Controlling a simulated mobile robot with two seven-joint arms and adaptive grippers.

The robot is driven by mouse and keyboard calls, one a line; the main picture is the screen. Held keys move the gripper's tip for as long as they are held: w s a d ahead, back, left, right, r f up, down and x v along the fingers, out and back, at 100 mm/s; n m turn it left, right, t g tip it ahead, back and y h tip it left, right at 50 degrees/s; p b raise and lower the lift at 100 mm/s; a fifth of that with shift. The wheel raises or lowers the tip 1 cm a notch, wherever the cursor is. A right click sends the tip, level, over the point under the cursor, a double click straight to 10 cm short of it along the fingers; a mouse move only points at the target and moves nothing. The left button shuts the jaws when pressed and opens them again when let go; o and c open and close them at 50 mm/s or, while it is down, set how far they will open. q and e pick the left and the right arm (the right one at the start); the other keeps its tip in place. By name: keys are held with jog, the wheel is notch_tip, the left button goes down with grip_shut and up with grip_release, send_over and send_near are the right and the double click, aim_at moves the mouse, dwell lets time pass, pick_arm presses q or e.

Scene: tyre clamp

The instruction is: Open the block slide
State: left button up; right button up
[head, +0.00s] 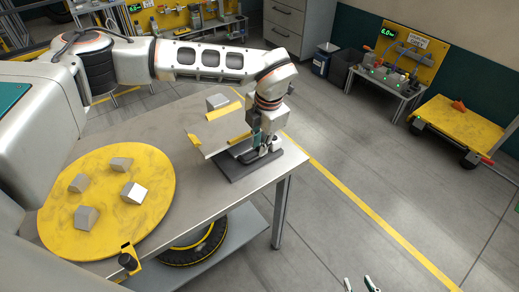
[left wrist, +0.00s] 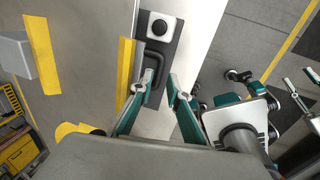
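The block slide (head: 262,166) is a dark plate unit at the table's right corner, beside a pale metal panel with yellow stripes (head: 212,138). In the left wrist view the unit shows a dark strip with a black bar handle (left wrist: 153,58) and a white square with a black round centre (left wrist: 163,27). My left gripper (head: 262,150) is over the unit; in the left wrist view its teal fingers (left wrist: 161,84) are apart, near the handle's lower end. I cannot tell whether they touch it. My right gripper (head: 359,284) shows only as two separated fingertips at the bottom edge.
A yellow round plate (head: 110,170) with several grey blocks lies on the table's left. Another grey block (head: 218,101) sits behind the slide. A tyre (head: 195,245) is below the table. A yellow cart (head: 460,122) stands right; the floor between is clear.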

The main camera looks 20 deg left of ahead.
aim_at(258, 156)
pick_arm(q)
jog(key=f, duration=0.2)
jog(key=shift+w+a+f, duration=0.15)
jog(key=shift+w+f, duration=0.05)
jog(key=shift+f, duration=0.55)
jog(key=shift+w+a+f, duration=0.1)
jog(key=shift+f, duration=0.25)
pick_arm(e)
jog(key=shift+w+r, duration=0.5)
jog(key=shift+w, duration=0.05)
pick_arm(q)
grip_shut()
jog(key=s+d, duration=0.4)
jog(key=d, duration=0.1)
jog(key=s+d, duration=0.2)
jog(key=d, duration=0.1)
jog(key=shift+s+d, duration=0.2)
jog(key=shift+s, duration=0.05)
pick_arm(e)
jog(key=shift+s+f, duration=0.1)
pick_arm(q)
grip_release()
